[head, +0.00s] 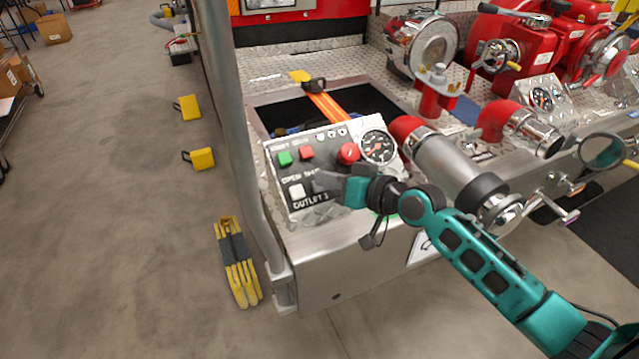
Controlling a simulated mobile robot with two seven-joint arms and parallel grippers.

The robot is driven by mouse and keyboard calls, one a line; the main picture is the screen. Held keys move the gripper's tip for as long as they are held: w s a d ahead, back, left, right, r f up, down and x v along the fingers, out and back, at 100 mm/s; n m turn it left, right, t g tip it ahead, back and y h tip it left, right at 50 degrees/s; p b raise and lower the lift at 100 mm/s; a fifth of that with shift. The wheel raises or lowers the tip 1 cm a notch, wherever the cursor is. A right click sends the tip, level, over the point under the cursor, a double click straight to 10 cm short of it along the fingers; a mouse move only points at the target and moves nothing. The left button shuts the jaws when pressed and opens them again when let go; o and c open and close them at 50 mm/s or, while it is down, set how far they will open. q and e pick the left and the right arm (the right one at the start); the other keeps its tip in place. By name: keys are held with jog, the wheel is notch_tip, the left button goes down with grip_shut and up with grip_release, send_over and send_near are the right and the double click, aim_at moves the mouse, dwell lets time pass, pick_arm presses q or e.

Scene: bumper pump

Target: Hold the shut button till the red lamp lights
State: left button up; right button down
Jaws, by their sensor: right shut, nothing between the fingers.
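The grey control panel (275,180) on the pump deck is marked OPEN, SHUT and OUTLET. A white button (297,191) sits under OPEN. My right gripper (322,183) is shut and empty, its fingertips over the spot just below the SHUT label. The shut button is hidden behind the fingertips, and I cannot tell whether they touch or press it. My left gripper is not in view.
A large pipe outlet (455,168) is close to my right arm.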

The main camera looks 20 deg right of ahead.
jog(key=shift+w+f, duration=0.2)
jog(key=shift+f, duration=0.2)
jog(key=shift+w+f+b, duration=0.25)
jog(key=shift+f+b, duration=0.15)
jog(key=shift+b, duration=0.35)
dwell(0.4)
dwell(1.5)
dwell(1.3)
jog(key=shift+s+r+p, duration=0.3)
jog(key=shift+r+p, duration=0.3)
jog(key=shift+p, duration=0.2)
jog(key=shift+s+r, duration=0.15)
jog(key=shift+r, duration=0.05)
jog(key=shift+p, duration=0.3)
jog(key=s+r+p, duration=0.1)
jog(key=r+p, duration=0.2)
jog(key=s+r+p, duration=0.1)
jog(key=shift+s+d+r+p, duration=0.15)
jog(key=shift+s+p, duration=0.15)
jog(key=shift+p, duration=0.1)
